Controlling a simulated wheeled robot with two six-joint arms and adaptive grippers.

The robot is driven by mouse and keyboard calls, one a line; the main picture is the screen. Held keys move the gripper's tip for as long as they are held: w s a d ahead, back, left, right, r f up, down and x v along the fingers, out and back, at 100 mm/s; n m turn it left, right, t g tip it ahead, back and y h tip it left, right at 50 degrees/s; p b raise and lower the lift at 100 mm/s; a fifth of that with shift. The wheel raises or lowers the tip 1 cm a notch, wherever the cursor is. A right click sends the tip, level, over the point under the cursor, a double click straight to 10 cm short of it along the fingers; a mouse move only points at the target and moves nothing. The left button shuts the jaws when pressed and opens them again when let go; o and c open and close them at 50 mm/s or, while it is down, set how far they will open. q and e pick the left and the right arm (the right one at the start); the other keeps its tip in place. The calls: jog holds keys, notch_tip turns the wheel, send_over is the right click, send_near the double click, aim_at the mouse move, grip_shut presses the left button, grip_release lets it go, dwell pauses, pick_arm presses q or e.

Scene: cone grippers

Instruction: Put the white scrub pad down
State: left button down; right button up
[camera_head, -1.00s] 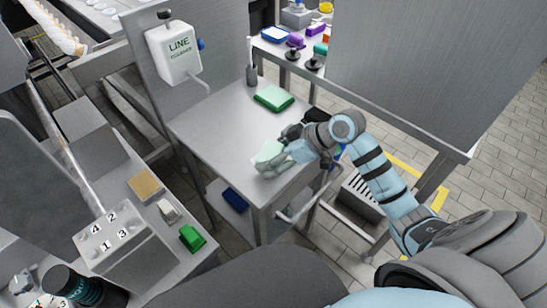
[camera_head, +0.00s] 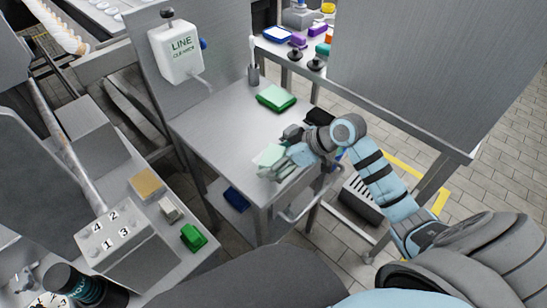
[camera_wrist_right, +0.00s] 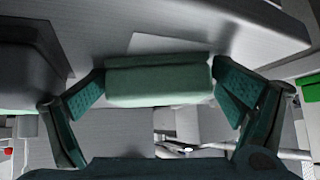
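The white scrub pad (camera_head: 271,155), pale with a greenish tint, is at the fingers of my right gripper (camera_head: 279,162), over the near part of the steel table (camera_head: 215,124). In the right wrist view the pad (camera_wrist_right: 158,82) spans the space between the two fingers of the right gripper (camera_wrist_right: 160,75), and both fingertips meet its ends. The gripper is shut on it. The pad looks close to the tabletop; whether it touches is hard to tell. My left gripper is not in view.
A line cleaner dispenser (camera_head: 178,52) hangs on the panel. A blue item (camera_head: 236,199) lies on the lower shelf. The middle of the tabletop is clear.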

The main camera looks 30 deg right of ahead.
jog(key=shift+d, duration=0.1)
jog(key=shift+r, duration=0.4)
jog(key=p+v, duration=0.3)
jog(key=v, duration=0.9)
jog(key=shift+r, duration=0.25)
